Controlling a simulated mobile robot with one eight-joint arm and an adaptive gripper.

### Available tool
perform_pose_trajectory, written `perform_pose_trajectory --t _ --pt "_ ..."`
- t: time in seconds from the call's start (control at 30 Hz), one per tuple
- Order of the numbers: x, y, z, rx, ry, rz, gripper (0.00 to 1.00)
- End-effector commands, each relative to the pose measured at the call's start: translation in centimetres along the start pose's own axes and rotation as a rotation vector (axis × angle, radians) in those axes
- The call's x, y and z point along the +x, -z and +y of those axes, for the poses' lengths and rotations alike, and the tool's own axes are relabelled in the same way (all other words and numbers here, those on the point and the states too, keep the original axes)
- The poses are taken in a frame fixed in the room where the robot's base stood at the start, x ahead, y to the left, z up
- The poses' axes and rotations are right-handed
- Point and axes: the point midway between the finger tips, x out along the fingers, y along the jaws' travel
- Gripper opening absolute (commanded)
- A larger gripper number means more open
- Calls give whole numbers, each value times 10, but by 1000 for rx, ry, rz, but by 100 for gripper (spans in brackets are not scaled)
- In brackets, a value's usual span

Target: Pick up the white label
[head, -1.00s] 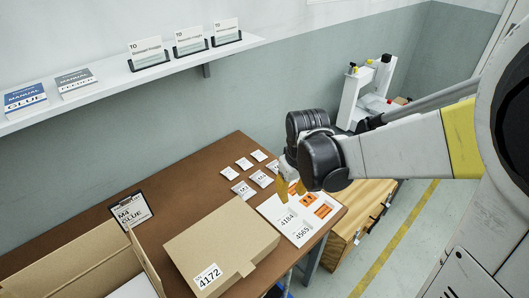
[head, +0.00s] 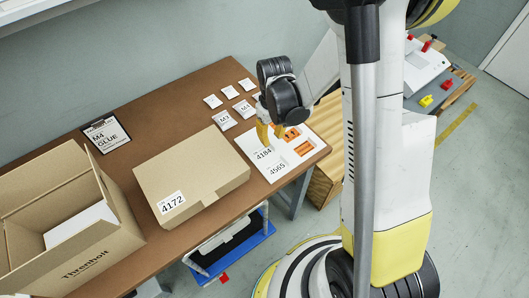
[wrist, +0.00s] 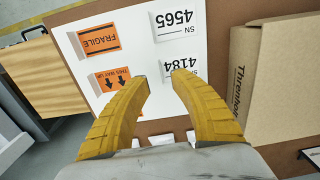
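A white sheet (head: 284,170) of labels lies at the right end of the brown table. It bears a white 4184 label (head: 264,154) and a white 4565 label (head: 278,169), beside orange labels. In the wrist view, the 4184 label (wrist: 186,66) and the 4565 label (wrist: 177,20) appear upside down. My gripper (head: 270,140) points down over the sheet near the 4184 label. In the wrist view, its yellow fingertips (wrist: 161,79) are apart with nothing visible between them. The right fingertip overlaps the near edge of the 4184 label; contact cannot be told.
An orange FRAGILE label (wrist: 99,40) and a THIS WAY UP label (wrist: 112,80) share the sheet. A closed carton (head: 190,170) with a 4172 label stands left of it. Small white packets (head: 228,93) lie behind. An open box (head: 75,220) and clipboard (head: 107,134) are further left.

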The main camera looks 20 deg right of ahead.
Motion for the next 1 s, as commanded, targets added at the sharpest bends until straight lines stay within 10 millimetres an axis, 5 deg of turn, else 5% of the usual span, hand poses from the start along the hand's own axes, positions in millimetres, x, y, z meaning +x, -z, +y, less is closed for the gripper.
perform_pose_trajectory --t 0.23,0.47,0.6,1.0 --pt "41 1 -3 0 -1 0 28" --pt "41 1 -3 0 -1 0 28" --pt "40 1 -3 0 -1 0 0" --pt "40 1 -3 0 -1 0 0"
